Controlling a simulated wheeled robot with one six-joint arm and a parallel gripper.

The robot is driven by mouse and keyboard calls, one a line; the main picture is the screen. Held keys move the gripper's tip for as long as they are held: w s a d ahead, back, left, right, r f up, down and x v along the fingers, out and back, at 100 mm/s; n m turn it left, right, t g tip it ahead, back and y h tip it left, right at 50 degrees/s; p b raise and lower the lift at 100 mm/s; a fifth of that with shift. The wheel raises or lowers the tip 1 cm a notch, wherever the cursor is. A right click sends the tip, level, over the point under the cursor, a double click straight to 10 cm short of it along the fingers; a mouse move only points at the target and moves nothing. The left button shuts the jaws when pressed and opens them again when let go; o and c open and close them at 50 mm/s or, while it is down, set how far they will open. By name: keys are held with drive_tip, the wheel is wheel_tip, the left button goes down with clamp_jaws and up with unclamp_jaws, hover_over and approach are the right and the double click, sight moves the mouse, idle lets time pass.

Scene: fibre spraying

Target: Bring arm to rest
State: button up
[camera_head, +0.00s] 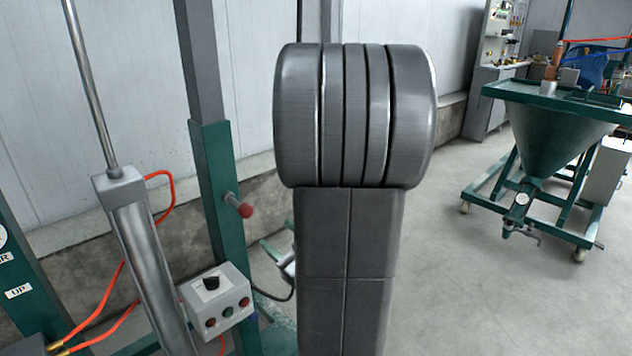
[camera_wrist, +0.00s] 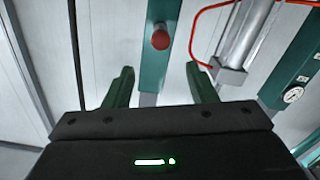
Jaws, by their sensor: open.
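My gripper (camera_wrist: 160,69) shows in the wrist view with its two dark green fingers spread apart and nothing between them. Beyond the fingers is a green post (camera_wrist: 155,100) with a red knob (camera_wrist: 161,40); I cannot tell how far off it is. In the head view my grey arm links stand upright in the middle and cover part of the scene. My gripper does not show in the head view.
In the head view, a green post (camera_head: 218,190) with a red knob (camera_head: 245,210), a metal cylinder (camera_head: 145,250) with orange hoses and a button box (camera_head: 217,300) stand left. A green hopper cart (camera_head: 555,135) stands right. Floor (camera_head: 470,270) between is clear.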

sight(249, 213)
drive_tip(key=x, duration=1.3)
drive_tip(key=shift+a, duration=0.2)
drive_tip(key=shift+d, duration=0.15)
